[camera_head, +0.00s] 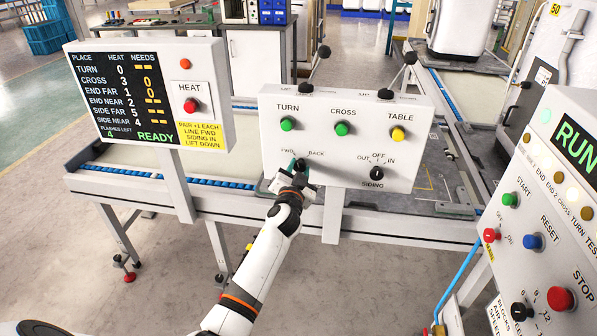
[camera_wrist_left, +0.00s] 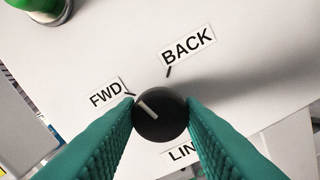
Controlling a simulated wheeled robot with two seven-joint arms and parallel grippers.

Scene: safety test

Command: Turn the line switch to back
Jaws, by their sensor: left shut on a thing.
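The line switch is a round black knob (camera_wrist_left: 160,116) on a white panel (camera_head: 334,110). In the wrist view, its white pointer line aims up and left at the FWD mark. The BACK label (camera_wrist_left: 188,46) and its tick lie above and right of the knob. A partly covered label starting "LIN" (camera_wrist_left: 180,153) is below it. My left gripper (camera_head: 296,170) is shut on the knob, with one teal finger on each side. In the head view, the gripper covers part of the knob. My right gripper is not in view.
The same panel has green TURN (camera_head: 287,124) and CROSS (camera_head: 341,128) buttons, a yellow TABLE button (camera_head: 398,134) and a black SIDING knob (camera_head: 377,173). A display board (camera_head: 150,95) reading READY stands left. A control box (camera_head: 545,200) with a red STOP button stands right.

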